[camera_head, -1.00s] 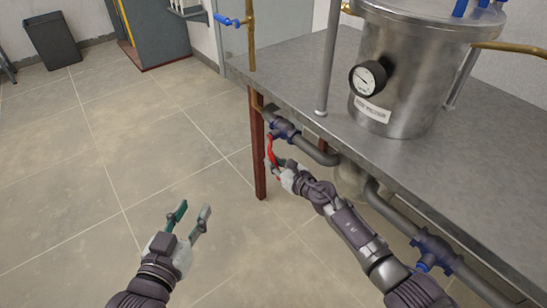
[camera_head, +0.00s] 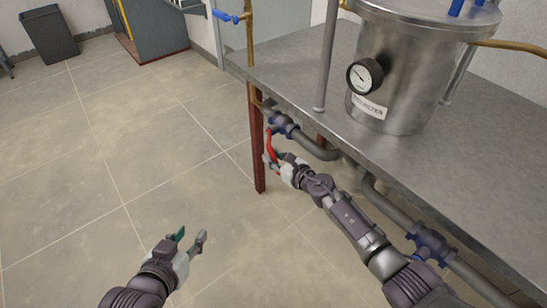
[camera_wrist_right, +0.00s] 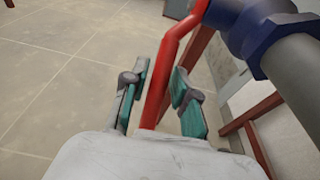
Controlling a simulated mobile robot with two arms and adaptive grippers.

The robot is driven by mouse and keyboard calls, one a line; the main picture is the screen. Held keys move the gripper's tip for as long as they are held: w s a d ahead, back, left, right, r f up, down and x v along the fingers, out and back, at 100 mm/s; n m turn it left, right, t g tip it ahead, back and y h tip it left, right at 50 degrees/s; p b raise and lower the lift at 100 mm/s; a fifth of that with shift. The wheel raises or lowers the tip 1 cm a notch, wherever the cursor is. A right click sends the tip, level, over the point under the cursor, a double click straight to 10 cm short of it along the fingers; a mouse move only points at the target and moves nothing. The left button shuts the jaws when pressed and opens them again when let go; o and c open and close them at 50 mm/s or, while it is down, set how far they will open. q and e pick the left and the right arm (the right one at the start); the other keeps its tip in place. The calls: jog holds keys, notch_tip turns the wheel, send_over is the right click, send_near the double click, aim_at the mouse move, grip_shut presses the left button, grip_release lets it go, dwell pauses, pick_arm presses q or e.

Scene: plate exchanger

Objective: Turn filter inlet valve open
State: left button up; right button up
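The valve (camera_head: 281,122) has a dark blue body and sits on a grey pipe just below the table's left edge. Its red lever handle (camera_head: 270,146) hangs down from it. In the right wrist view the handle (camera_wrist_right: 178,52) runs between the two teal fingers of my right gripper (camera_wrist_right: 160,98), with a gap visible beside it, so the fingers are around it but not closed. In the head view my right gripper (camera_head: 276,162) is at the lever's lower end. My left gripper (camera_head: 190,241) is open and empty over the floor at lower left.
A metal table (camera_head: 440,157) carries a steel filter vessel (camera_head: 408,75) with a gauge. A second blue valve (camera_head: 430,243) sits on the pipe at lower right. A dark red table leg (camera_head: 257,150) stands close beside the lever.

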aim_at(274, 153)
jog(key=shift+o, duration=0.6)
jog(key=shift+r, duration=0.1)
jog(key=shift+r, duration=4.9)
